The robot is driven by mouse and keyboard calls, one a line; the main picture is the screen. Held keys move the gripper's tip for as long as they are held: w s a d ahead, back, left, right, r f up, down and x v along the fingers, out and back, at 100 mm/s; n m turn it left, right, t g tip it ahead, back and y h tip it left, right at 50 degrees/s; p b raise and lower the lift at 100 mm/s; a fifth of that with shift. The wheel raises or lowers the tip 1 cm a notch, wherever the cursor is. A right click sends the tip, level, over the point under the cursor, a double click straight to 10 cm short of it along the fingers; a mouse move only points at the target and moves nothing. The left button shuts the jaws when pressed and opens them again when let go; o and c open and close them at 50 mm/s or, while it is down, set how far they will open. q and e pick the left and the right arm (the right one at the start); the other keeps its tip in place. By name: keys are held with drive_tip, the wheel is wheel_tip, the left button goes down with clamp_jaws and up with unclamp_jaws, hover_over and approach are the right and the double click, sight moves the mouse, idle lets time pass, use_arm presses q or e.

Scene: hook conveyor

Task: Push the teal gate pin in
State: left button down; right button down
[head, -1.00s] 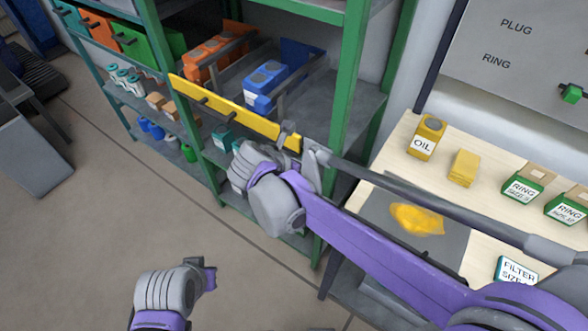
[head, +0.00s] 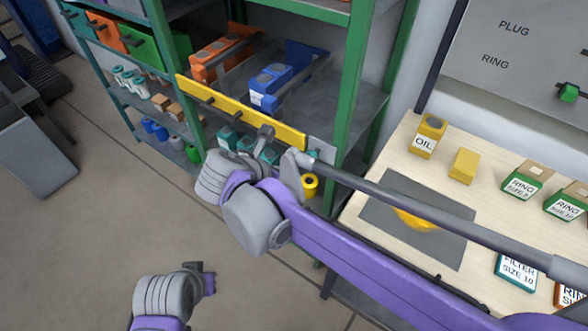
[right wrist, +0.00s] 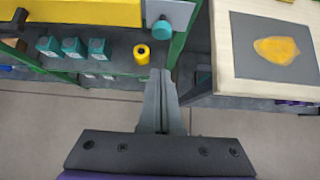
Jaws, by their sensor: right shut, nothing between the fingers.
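The teal gate pin (right wrist: 175,18) shows in the right wrist view as a round teal end at a grey plate (right wrist: 158,10), beside the right end of the yellow gate bar (right wrist: 80,12). In the head view, a little of the pin (head: 313,155) shows by the plate, beyond my right arm. My right gripper (right wrist: 161,76) is shut and empty. Its tip lies below the pin in the wrist view, with a gap between them in the picture. My left gripper (head: 204,277) is low in the head view, away from the shelf. Its jaws are unclear.
The green rack (head: 348,110) holds orange and blue bins (head: 270,85) behind the bar. Teal boxes (right wrist: 72,47) and a yellow roll (right wrist: 141,54) sit on a lower shelf. A workbench (head: 490,115) with boxes stands right.

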drive_tip(key=v, duration=0.3)
drive_tip(key=shift+s+a+r, duration=0.15)
drive_tip(key=shift+s+r, duration=0.05)
idle(0.3)
drive_tip(key=s+d+f+m+y+p, duration=0.2)
drive_tip(key=s+d+m, duration=0.5)
drive_tip(key=m, duration=0.7)
drive_tip(key=s+d+f+m+g+y+p, duration=0.1)
drive_tip(key=s+d+f+m+y+p, duration=0.2)
drive_tip(key=s+d+f+m, duration=0.2)
drive_tip(key=shift+s+d+f+m+g+y+p, duration=0.35)
drive_tip(key=shift+s+d+m, duration=1.35)
drive_tip(key=shift+d+m, duration=2.25)
drive_tip(key=shift+a+m, duration=0.65)
